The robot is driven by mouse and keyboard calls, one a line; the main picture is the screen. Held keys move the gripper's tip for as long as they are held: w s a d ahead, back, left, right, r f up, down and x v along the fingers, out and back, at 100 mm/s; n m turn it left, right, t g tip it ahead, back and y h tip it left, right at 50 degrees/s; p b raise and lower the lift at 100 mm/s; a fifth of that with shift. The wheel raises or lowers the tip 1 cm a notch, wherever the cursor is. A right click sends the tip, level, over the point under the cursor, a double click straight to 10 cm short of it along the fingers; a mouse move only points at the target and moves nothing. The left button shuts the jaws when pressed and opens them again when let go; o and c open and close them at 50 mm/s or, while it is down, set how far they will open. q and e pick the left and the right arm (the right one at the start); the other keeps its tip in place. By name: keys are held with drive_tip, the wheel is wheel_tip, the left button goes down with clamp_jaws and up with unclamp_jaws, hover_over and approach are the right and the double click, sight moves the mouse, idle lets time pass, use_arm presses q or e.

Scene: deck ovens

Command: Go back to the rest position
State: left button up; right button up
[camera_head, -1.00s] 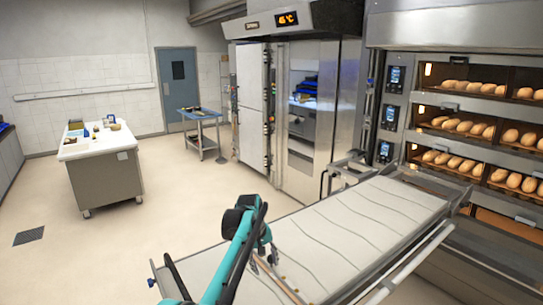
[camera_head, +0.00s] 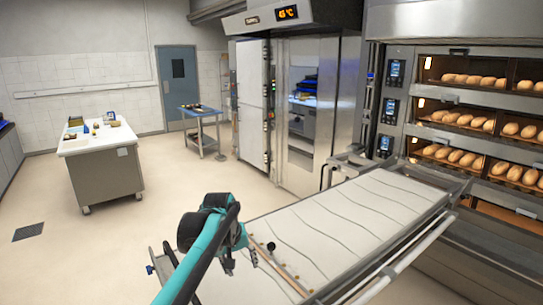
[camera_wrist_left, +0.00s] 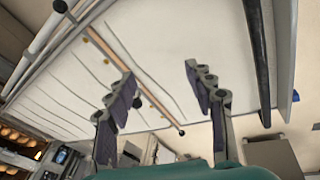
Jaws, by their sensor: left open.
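My left arm, teal and black, comes in from the bottom of the head view. Its left gripper (camera_head: 241,260) is over the near left part of the loader's white cloth belt (camera_head: 345,220). In the left wrist view the two dark jointed fingers of the left gripper (camera_wrist_left: 160,78) stand wide apart with nothing between them. The belt (camera_wrist_left: 160,40) fills much of that view behind the fingers. Whether the fingers touch it cannot be told. My right gripper is in neither view.
Deck ovens (camera_head: 440,100) with several rows of loaves stand at the right, behind the loader. A thin wooden bar (camera_head: 280,268) with a dark knob crosses the belt near my gripper. A white-topped table (camera_head: 98,138) stands at the left. The floor between is clear.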

use_arm(q)
drive_tip(key=s+a+f+b, duration=0.1)
drive_tip(key=s, duration=0.3)
drive_tip(key=s+a+f+m+t+b, duration=0.1)
drive_tip(key=s+a+f+b, duration=0.1)
drive_tip(key=s, duration=0.3)
drive_tip(key=s+a+f+t+b, duration=0.1)
drive_tip(key=s+a, duration=0.1)
drive_tip(key=s, duration=0.3)
drive_tip(key=shift+s+a+f+m+y+b, duration=0.1)
drive_tip(key=shift+s+f+m+y+b, duration=0.2)
drive_tip(key=shift+y+b, duration=0.1)
drive_tip(key=s+a+f+m+t+b, duration=0.1)
drive_tip(key=s+a+f+b, duration=0.1)
drive_tip(key=s+f, duration=0.4)
drive_tip(key=s+a+f+t+b, duration=0.1)
drive_tip(key=s+f+b, duration=0.2)
drive_tip(key=s+f, duration=0.4)
drive_tip(key=shift+s+a+m+y, duration=0.4)
drive_tip(key=shift+s, duration=0.2)
drive_tip(key=shift+a+f, duration=0.1)
